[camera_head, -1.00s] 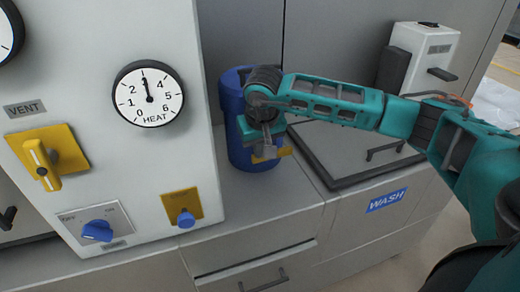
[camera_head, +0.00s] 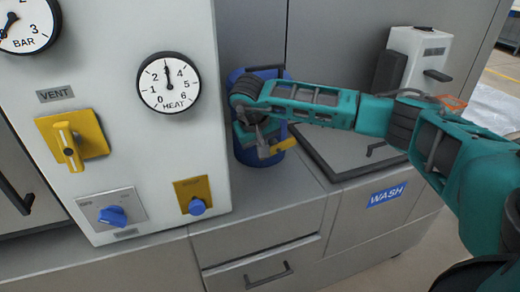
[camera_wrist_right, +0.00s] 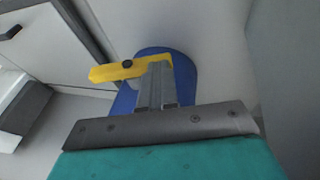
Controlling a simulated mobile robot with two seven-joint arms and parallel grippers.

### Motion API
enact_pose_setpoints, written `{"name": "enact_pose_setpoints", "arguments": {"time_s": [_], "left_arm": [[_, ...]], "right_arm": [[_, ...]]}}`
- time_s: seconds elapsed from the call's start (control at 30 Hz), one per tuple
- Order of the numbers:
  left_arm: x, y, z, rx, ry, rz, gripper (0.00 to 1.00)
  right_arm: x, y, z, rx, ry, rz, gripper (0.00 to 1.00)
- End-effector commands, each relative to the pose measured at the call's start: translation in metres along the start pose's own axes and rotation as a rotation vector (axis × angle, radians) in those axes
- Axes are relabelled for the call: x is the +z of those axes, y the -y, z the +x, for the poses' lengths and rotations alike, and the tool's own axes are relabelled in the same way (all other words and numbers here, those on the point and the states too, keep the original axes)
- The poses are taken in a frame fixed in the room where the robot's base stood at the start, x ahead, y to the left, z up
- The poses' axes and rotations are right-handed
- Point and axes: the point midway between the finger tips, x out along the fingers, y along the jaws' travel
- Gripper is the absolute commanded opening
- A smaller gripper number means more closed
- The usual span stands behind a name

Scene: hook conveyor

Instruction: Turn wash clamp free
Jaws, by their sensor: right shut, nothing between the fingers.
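The wash clamp appears as a yellow lever (camera_head: 285,145) on the front of a blue cylinder (camera_head: 258,158), which stands on the counter between the control panel and the WASH lid. In the right wrist view the yellow lever (camera_wrist_right: 118,71) has a dark pivot and points left across the blue body (camera_wrist_right: 184,75). My right gripper (camera_head: 265,152) is shut and empty, close beside the lever. In the right wrist view its fingertips (camera_wrist_right: 155,72) overlap the lever's right end; I cannot tell whether they touch. My left gripper is not in view.
The white control panel (camera_head: 150,140) with dials, a yellow vent handle (camera_head: 68,146) and blue knobs stands close left. A grey lid (camera_head: 350,148) with a handle lies right, above the WASH label (camera_head: 387,195). A white box (camera_head: 415,60) stands behind it.

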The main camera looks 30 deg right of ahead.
Motion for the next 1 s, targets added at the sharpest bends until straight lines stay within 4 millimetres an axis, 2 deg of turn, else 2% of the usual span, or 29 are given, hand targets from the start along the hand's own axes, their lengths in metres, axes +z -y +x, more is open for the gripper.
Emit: {"name": "enact_pose_setpoints", "arguments": {"time_s": [1.0], "left_arm": [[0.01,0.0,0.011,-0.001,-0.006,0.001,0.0]], "right_arm": [[0.012,0.009,0.049,-0.001,0.001,0.001,0.0]]}}
